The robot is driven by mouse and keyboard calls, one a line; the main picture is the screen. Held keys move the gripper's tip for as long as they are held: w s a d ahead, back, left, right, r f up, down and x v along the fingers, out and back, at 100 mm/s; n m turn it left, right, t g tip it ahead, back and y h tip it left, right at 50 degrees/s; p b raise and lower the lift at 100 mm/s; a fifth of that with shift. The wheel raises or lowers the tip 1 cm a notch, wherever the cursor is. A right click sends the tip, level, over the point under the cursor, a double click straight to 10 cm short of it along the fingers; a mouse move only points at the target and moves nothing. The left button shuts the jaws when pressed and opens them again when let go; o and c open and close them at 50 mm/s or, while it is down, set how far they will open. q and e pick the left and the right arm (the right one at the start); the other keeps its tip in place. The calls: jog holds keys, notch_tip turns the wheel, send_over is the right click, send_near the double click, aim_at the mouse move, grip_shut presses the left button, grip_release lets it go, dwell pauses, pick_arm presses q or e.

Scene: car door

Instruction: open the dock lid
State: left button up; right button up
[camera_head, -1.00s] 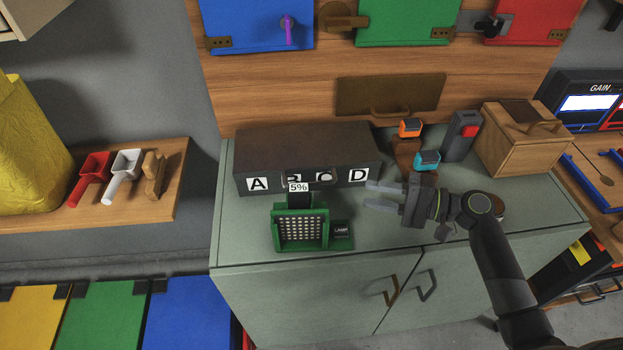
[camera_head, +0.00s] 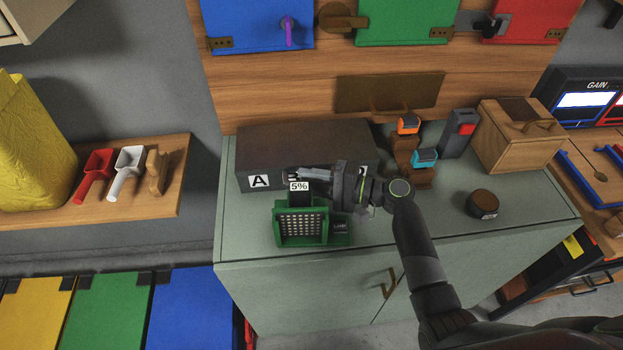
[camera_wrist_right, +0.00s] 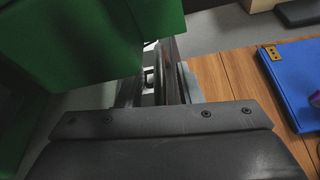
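The dark grey dock box (camera_head: 258,152) lies along the back of the green-grey cabinet top. My right gripper (camera_head: 302,177) is at the middle of the box front, pointing left, where the handle is. Its fingers look apart, with a narrow gap between them in the right wrist view (camera_wrist_right: 158,80). Something small and pale shows in that gap, but I cannot tell whether it is the handle. The box top looks level. My left gripper is not in view.
A green grilled device (camera_head: 302,226) with a 5% tag stands just in front of the box, close to my right gripper. An orange-and-teal stand (camera_head: 405,152), a grey block (camera_head: 458,133), a wooden box (camera_head: 525,135) and a round brown knob (camera_head: 482,203) stand to the right.

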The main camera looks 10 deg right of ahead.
grip_shut()
dwell(0.3)
jog(key=w+r+m+g+h+p, duration=0.1)
jog(key=w+r+m+p, duration=0.2)
jog(key=r+p, duration=0.8)
jog(key=shift+r+p, duration=0.25)
jog(key=shift+p, duration=0.65)
